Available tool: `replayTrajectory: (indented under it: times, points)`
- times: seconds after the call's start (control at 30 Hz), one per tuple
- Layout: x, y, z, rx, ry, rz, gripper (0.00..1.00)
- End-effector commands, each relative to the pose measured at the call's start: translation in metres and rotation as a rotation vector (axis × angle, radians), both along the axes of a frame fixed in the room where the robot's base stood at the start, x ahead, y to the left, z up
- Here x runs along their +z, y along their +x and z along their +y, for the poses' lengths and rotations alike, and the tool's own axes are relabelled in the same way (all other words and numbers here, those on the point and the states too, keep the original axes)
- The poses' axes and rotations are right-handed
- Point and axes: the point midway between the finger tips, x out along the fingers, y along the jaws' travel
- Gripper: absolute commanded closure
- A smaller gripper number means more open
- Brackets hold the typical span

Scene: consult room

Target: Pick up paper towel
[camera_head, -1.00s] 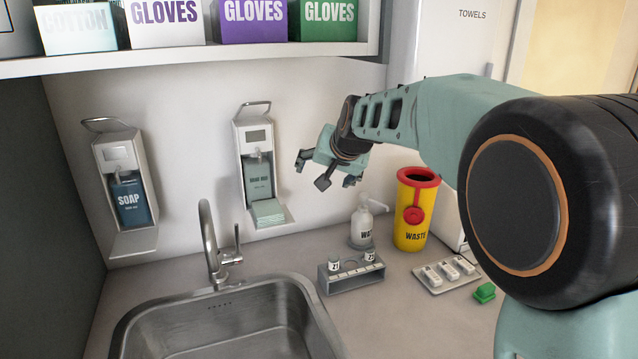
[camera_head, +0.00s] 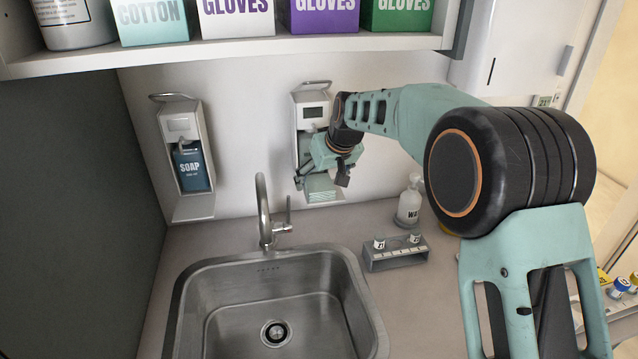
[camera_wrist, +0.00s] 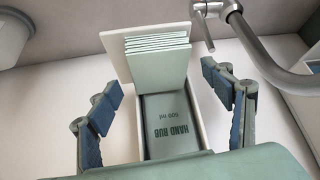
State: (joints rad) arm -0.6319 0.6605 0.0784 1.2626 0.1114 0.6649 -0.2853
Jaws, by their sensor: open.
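A small stack of folded pale green sheets (camera_head: 321,187), which looks like the paper towel, rests on the tray of the hand rub dispenser (camera_head: 310,108) on the wall. In the wrist view the stack (camera_wrist: 157,52) shows in front of the hand rub bottle (camera_wrist: 171,125). My gripper (camera_head: 322,168) is at this dispenser, just above the stack. Its blue-padded fingers (camera_wrist: 160,82) are spread wide to the left and right of the stack, with clear gaps and nothing held. My gripper hides much of the dispenser and bottle in the head view.
A tap (camera_head: 265,212) and sink (camera_head: 180,300) lie below left. A soap dispenser (camera_head: 182,145) hangs further left. A pump bottle (camera_head: 409,205) and a vial rack (camera_head: 397,256) stand below right. A shelf (camera_head: 230,52) with boxes runs above. A white wall unit (camera_head: 515,50) is at upper right.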

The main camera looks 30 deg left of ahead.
Motion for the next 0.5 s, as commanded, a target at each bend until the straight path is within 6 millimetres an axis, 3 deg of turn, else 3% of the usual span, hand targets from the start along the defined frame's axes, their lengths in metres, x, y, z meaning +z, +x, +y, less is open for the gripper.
replayTrajectory:
  times: [0.33, 0.5]
  points:
    - [-0.0078, 0.0033, 0.0039, -0.001, 0.000, -0.001, 0.26]
    - [-0.0077, 0.0033, 0.0036, -0.001, 0.000, -0.001, 0.43]
